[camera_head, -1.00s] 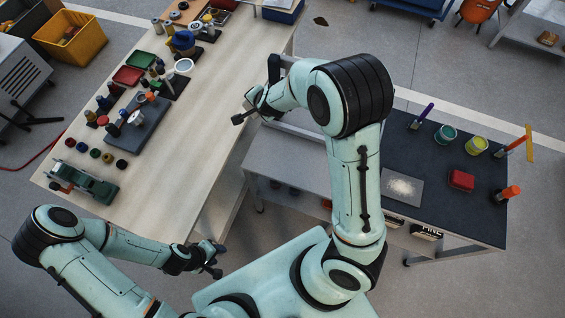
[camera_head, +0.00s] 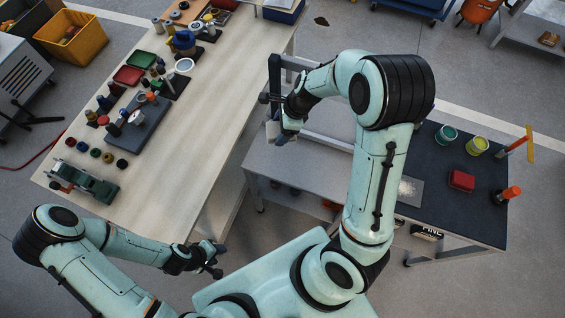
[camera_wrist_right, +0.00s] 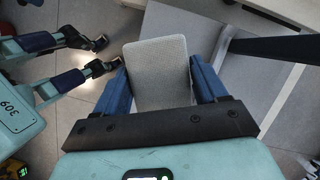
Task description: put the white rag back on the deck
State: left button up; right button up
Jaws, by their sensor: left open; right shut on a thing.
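The white rag (camera_wrist_right: 158,75), a pale flat textured piece, is held between the blue fingers of my right gripper (camera_wrist_right: 158,85) in the right wrist view. In the head view the rag shows as a small pale patch (camera_head: 272,130) at my right gripper (camera_head: 280,134), above the left end of the grey deck (camera_head: 290,172) of the cart. The rag appears raised and apart from the deck. My left gripper (camera_head: 215,262) is open and empty, low between the wooden table and my body.
The long wooden table (camera_head: 165,190) at left holds tools, jars and trays. The cart's dark mat (camera_head: 440,190) carries cups, a red block (camera_head: 461,180) and an orange-topped item (camera_head: 508,194). A dark upright frame (camera_head: 274,75) stands behind my right gripper. The deck's left part looks clear.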

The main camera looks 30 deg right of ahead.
jog(key=shift+s, duration=0.5)
send_over(278, 163)
jog(key=s+d, duration=0.1)
notch_tip(278, 163, down, 6)
jog(key=shift+m, duration=0.3)
jog(key=f+b, duration=0.1)
jog(key=f, duration=0.5)
jog(key=f+b, duration=0.1)
jog(key=f, duration=0.2)
jog(key=shift+s+b, duration=0.25)
jog(key=shift+b, duration=0.05)
jog(key=shift+w+d+f, duration=0.1)
jog(key=shift+w+f, duration=0.15)
jog(key=shift+f, duration=0.2)
notch_tip(278, 163, down, 4)
jog(key=shift+r+b, duration=0.1)
jog(key=shift+b, duration=0.45)
pick_arm(q)
jog(key=s+f, duration=0.4)
jog(key=s, duration=0.1)
jog(key=shift+f+g, duration=0.35)
jog(key=shift+g, duration=0.05)
pick_arm(e)
jog(key=o, duration=0.9)
jog(key=shift+w, duration=0.1)
jog(key=shift+o, duration=0.2)
jog(key=shift+r, duration=0.1)
